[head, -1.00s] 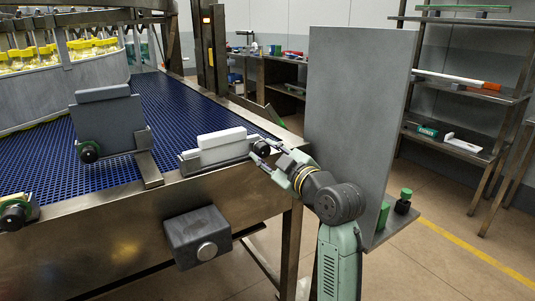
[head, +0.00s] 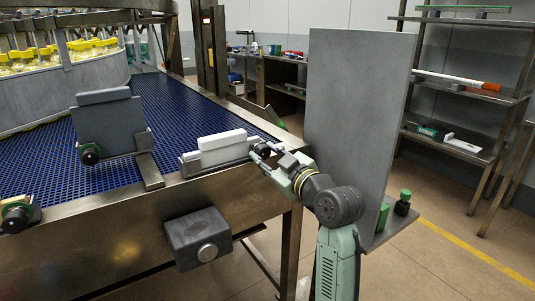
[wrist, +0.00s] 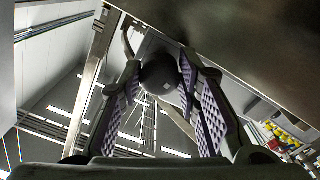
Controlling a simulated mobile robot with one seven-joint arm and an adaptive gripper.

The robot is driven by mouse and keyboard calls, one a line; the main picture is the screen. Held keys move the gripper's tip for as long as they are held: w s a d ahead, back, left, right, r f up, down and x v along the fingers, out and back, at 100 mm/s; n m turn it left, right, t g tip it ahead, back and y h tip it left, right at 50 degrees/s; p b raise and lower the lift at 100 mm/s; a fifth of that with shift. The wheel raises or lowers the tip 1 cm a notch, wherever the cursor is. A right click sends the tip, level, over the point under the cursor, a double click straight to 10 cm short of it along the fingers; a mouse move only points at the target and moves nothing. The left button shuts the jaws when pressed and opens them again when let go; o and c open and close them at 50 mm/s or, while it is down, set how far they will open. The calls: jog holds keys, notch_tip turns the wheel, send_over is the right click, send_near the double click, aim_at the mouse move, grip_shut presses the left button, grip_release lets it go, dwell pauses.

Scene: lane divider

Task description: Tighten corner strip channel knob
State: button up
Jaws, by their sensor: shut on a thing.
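The corner strip channel (head: 215,158) is a metal channel at the near right corner of the conveyor, with a white strip (head: 222,139) standing in it. Its dark round knob (head: 263,151) is at the channel's right end. My gripper (head: 267,154) reaches in from the right with its fingers around the knob. In the wrist view the knob (wrist: 160,75) sits between the two purple-padded fingers, and my gripper (wrist: 162,90) is shut on it. The far side of the knob is hidden.
The blue conveyor belt (head: 190,110) has a metal side rail. A grey divider plate with its own knob (head: 90,154) stands to the left. A grey box (head: 198,236) hangs on the conveyor's side. A tall grey panel (head: 358,130) stands behind my arm. Shelves are at the right.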

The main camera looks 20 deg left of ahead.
jog(key=m+p, duration=0.1)
jog(key=m, duration=0.2)
jog(key=shift+r+m+p, duration=0.1)
jog(key=shift+m+p, duration=0.2)
jog(key=shift+m, duration=0.1)
jog(key=m+p, duration=0.2)
jog(key=m, duration=0.2)
jog(key=shift+s+a+m+p, duration=0.1)
jog(key=shift+m+p, duration=0.2)
jog(key=shift+p, duration=0.05)
jog(key=m+p, duration=0.3)
jog(key=m, duration=0.2)
jog(key=shift+p, duration=0.35)
jog(key=shift+m+p, duration=0.85)
jog(key=shift+m, duration=0.35)
jog(key=shift+f, duration=0.2)
jog(key=o, duration=1.1)
jog(key=shift+r, duration=0.1)
jog(key=shift+o, duration=0.2)
